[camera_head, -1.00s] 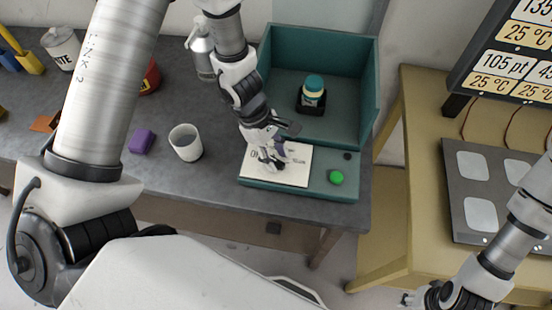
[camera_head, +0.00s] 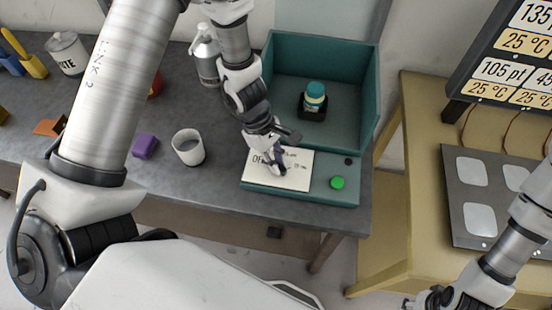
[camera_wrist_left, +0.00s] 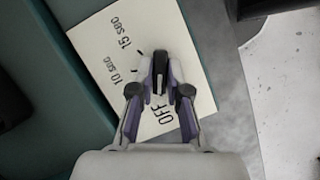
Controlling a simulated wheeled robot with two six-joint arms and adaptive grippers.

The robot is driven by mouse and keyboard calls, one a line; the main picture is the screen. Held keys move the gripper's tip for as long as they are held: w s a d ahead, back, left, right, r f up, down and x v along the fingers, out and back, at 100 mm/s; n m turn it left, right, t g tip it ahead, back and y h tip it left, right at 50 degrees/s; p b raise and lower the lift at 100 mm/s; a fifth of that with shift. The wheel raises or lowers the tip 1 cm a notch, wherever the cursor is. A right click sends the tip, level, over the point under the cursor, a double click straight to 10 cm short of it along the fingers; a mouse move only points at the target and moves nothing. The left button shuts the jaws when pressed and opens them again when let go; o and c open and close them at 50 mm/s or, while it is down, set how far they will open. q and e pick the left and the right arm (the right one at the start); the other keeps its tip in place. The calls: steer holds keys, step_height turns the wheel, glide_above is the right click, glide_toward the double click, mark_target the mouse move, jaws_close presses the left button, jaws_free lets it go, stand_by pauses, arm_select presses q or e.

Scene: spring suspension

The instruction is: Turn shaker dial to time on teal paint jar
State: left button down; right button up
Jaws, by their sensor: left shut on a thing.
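The teal shaker (camera_head: 361,187) stands at the right end of the grey table. Its white dial plate (camera_wrist_left: 95,50) reads OFF, 10 sec and 15 sec in the left wrist view. My left gripper (camera_head: 277,168) is over this plate, shut on the dark dial (camera_wrist_left: 160,72), with one finger on each side. The fingers partly cover the dial, and I cannot tell its exact setting. The jar with a teal lid (camera_head: 315,90) sits upright in a black holder (camera_head: 312,112) inside the shaker; its label is too small to read. My right gripper (camera_head: 412,302) is barely in view at the bottom edge.
A green button (camera_head: 337,183) is right of the dial plate. A grey cup (camera_head: 188,148), purple block (camera_head: 145,146) and silver bottle (camera_head: 206,58) stand to the left. A yellow table (camera_head: 388,220) with a grey pad board (camera_head: 460,232) and a display (camera_head: 520,50) is right.

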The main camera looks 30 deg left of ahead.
arm_select(q)
steer(key=shift+m+g+p, duration=0.5)
steer(key=shift+m+p, duration=0.35)
steer(key=shift+m, duration=0.25)
steer(key=shift+m+g+p, duration=0.3)
steer(key=shift+m+p, duration=0.1)
steer(key=shift+m, duration=0.4)
steer(key=shift+d+f+m+g+y+p, duration=0.15)
steer(key=shift+m+g+y+p, duration=0.4)
steer(key=shift+m, duration=1.45)
steer(key=shift+y, duration=0.25)
steer(key=c, duration=1.1)
jaws_free()
steer(key=shift+w, duration=0.1)
steer(key=shift+c, duration=0.2)
